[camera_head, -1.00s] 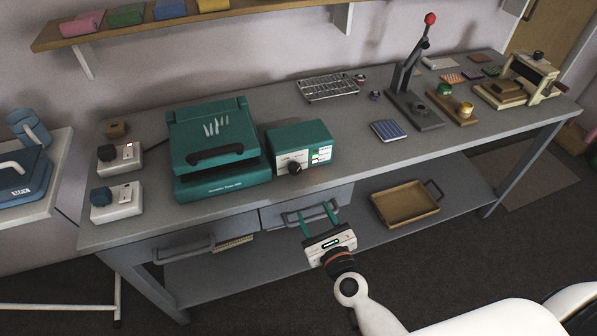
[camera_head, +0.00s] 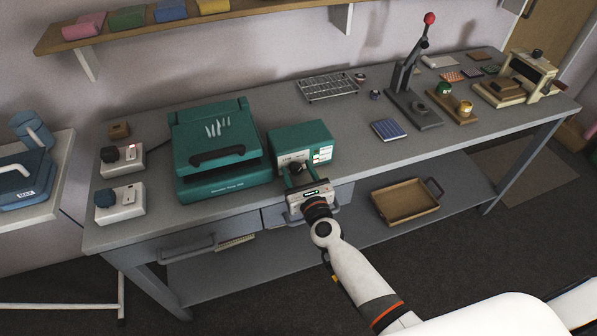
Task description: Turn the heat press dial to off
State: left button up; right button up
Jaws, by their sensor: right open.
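The heat press (camera_head: 221,148) is a green machine with a black front handle, standing on the grey bench. Beside it on the right is its green control box (camera_head: 301,137) with a pale front panel. The black dial (camera_head: 296,168) is at the lower left of that panel. My right gripper (camera_head: 297,172) is open, its two green fingers pointing at the panel, one on each side of the dial. Whether the fingers touch the dial cannot be told. The dial's pointer setting is too small to read. My left gripper is not in view.
Two white switch boxes (camera_head: 120,201) with dark knobs stand left of the press. A wire rack (camera_head: 327,88), a blue patterned pad (camera_head: 389,130) and a lever press (camera_head: 410,85) are to the right. A wooden tray (camera_head: 405,203) lies on the lower shelf.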

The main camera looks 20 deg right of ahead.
jog(key=shift+c, duration=0.5)
jog(key=c, duration=0.9)
